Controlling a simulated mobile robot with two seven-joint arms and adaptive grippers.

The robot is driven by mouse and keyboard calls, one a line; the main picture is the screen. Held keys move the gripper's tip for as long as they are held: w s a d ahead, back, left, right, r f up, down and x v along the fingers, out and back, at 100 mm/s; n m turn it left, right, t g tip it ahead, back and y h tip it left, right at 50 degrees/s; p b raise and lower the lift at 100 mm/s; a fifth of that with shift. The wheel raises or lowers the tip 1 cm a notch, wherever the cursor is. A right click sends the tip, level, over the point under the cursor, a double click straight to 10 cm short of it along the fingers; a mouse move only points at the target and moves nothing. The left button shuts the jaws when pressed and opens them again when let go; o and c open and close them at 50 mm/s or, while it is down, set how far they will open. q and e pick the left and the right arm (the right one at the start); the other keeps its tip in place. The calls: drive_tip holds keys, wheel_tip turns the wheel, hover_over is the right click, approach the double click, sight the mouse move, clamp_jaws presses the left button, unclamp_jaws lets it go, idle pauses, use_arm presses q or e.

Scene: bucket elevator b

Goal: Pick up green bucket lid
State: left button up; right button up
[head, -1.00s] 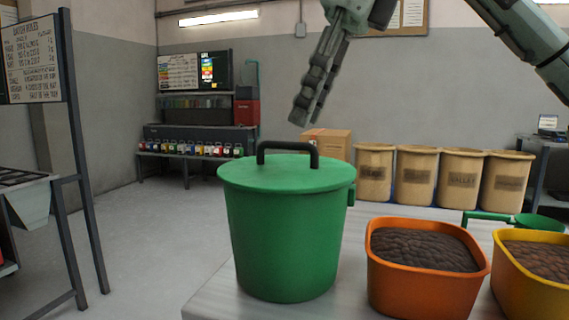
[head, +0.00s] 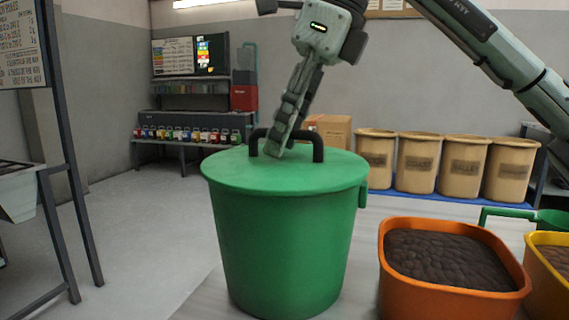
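The green bucket (head: 282,245) stands upright on a light table. Its green lid (head: 232,173) lies flat on top, with a dark arched handle (head: 318,146) across the middle. My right gripper (head: 276,150) points down at the handle, its fingertips at handle height and overlapping the handle's left half in the head view. The fingers are seen nearly edge-on, so I cannot tell whether they are open or shut on the handle. My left gripper is not in view.
An orange tub (head: 450,290) of dark material stands right of the bucket, with a yellow tub (head: 548,262) beyond it. A green scoop (head: 510,213) lies behind them. Several tan bins (head: 418,165) and a cardboard box (head: 333,131) stand at the back.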

drive_tip(key=shift+a+f, duration=0.1)
drive_tip(key=shift+f, duration=0.2)
clamp_jaws()
drive_tip(key=shift+r, duration=0.2)
